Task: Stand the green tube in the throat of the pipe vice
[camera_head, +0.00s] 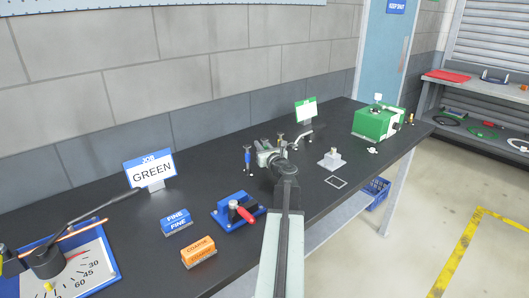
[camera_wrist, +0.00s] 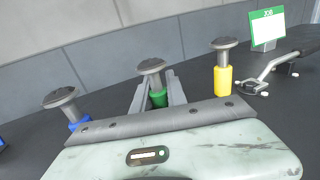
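The green tube (camera_wrist: 158,98) has a grey domed cap and stands between the two fingers of my gripper (camera_wrist: 158,92) in the wrist view. Its foot is hidden behind my gripper. Whether the fingers press on it, I cannot tell. A blue tube (camera_wrist: 78,122) stands to the left and a yellow tube (camera_wrist: 222,80) to the right, both with similar caps. In the head view my gripper (camera_head: 272,151) is low over the bench, right of the blue tube (camera_head: 247,161). A blue fixture with a red handle (camera_head: 237,211), perhaps the pipe vice, sits nearer on the bench.
A sign reading GREEN (camera_head: 151,172) stands at the back. Blue FINE (camera_head: 176,222) and orange COARSE (camera_head: 199,252) blocks lie nearer. A gauge board (camera_head: 85,265) is far left.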

